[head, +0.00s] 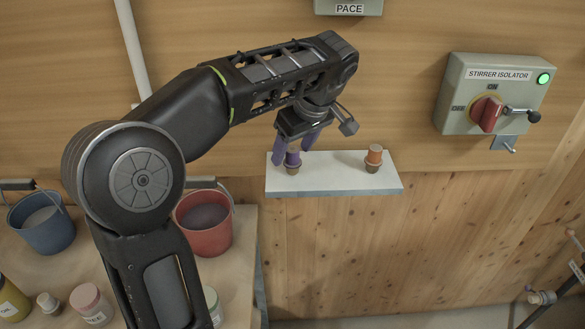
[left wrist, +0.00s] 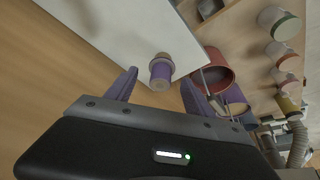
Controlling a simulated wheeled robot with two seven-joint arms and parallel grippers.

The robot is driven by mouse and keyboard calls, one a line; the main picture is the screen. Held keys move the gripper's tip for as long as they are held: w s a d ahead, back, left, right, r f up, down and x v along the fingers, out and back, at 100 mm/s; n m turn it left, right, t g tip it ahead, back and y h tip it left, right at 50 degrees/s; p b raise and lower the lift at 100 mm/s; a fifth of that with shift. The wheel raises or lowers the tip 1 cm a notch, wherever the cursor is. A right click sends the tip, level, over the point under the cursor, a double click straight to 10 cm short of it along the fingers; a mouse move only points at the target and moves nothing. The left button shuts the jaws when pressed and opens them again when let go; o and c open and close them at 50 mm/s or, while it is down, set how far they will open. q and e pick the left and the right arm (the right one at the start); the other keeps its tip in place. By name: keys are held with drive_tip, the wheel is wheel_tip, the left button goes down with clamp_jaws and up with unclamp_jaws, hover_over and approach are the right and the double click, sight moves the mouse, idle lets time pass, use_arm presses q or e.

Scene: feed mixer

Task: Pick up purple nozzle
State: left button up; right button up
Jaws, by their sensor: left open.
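The purple nozzle (head: 292,160) stands upright near the left end of a white shelf on the wooden wall. In the left wrist view the purple nozzle (left wrist: 161,68) shows between and just beyond my two purple fingers. My left gripper (head: 296,146) is open and points down over the nozzle; the fingers partly hide it in the head view. The gripper also shows in the left wrist view (left wrist: 158,92), with a gap on both sides of the nozzle. My right gripper is not in view.
An orange nozzle (head: 374,158) stands at the right on the white shelf (head: 330,182). A stirrer isolator box (head: 492,95) hangs on the wall at right. A red bucket (head: 205,222), a blue bucket (head: 42,222) and jars stand on a table below left.

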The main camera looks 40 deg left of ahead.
sight(289, 157)
use_arm(q)
drive_tip(key=shift+b+x, duration=0.55)
drive_tip(key=shift+x, duration=1.35)
clamp_jaws()
